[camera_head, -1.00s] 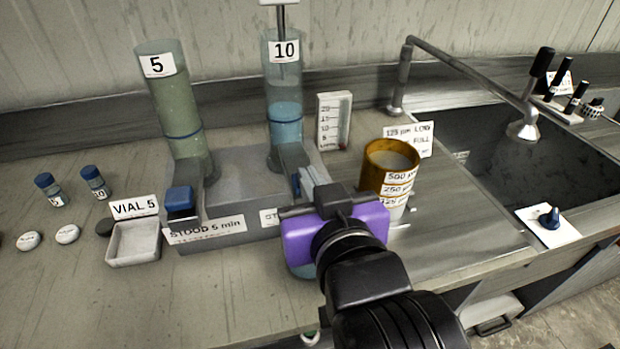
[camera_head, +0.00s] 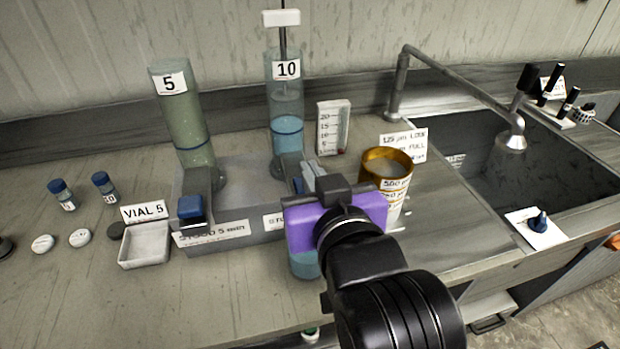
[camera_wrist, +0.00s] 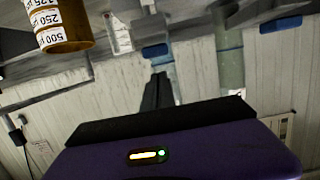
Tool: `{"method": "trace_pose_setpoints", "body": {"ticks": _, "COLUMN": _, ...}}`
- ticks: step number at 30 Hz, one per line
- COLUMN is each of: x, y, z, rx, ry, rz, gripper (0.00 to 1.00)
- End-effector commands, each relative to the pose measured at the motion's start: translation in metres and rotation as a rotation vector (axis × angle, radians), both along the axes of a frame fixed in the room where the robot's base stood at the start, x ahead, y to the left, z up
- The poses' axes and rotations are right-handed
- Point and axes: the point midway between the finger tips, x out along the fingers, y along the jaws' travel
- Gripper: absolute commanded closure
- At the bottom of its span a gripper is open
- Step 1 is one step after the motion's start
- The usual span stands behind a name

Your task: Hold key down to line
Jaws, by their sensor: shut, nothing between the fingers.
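The cylinder marked 10 (camera_head: 286,98) stands upright on the grey stand with blue liquid in it; a dark line rings it, and the liquid top looks slightly above this line. A plunger rod with a white handle (camera_head: 281,18) rises from it. Its blue key (camera_head: 298,185) is mostly hidden behind my gripper; it shows in the wrist view (camera_wrist: 155,52). My gripper (camera_head: 313,178), with a purple body, is shut and empty, its fingers at this key; I cannot tell whether they touch it. A vessel of blue liquid (camera_head: 304,264) shows partly below the purple body.
The cylinder marked 5 (camera_head: 183,120) holds greenish liquid, with its own blue key (camera_head: 190,207) in front. A VIAL 5 tray (camera_head: 145,246), blue-capped vials and white discs lie left. The sink (camera_head: 520,165) is farther right.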

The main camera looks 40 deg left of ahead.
Motion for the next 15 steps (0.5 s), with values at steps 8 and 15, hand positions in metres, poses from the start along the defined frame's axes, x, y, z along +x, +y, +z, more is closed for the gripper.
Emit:
{"method": "trace_pose_setpoints", "body": {"ticks": 8, "x": -0.037, "y": -0.043, "z": 0.02, "rx": 0.008, "ry": -0.008, "rz": 0.001, "gripper": 1.0}}
{"method": "trace_pose_setpoints", "body": {"ticks": 15, "x": -0.057, "y": -0.066, "z": 0.032, "rx": 0.008, "ry": -0.005, "rz": 0.002, "gripper": 1.0}}
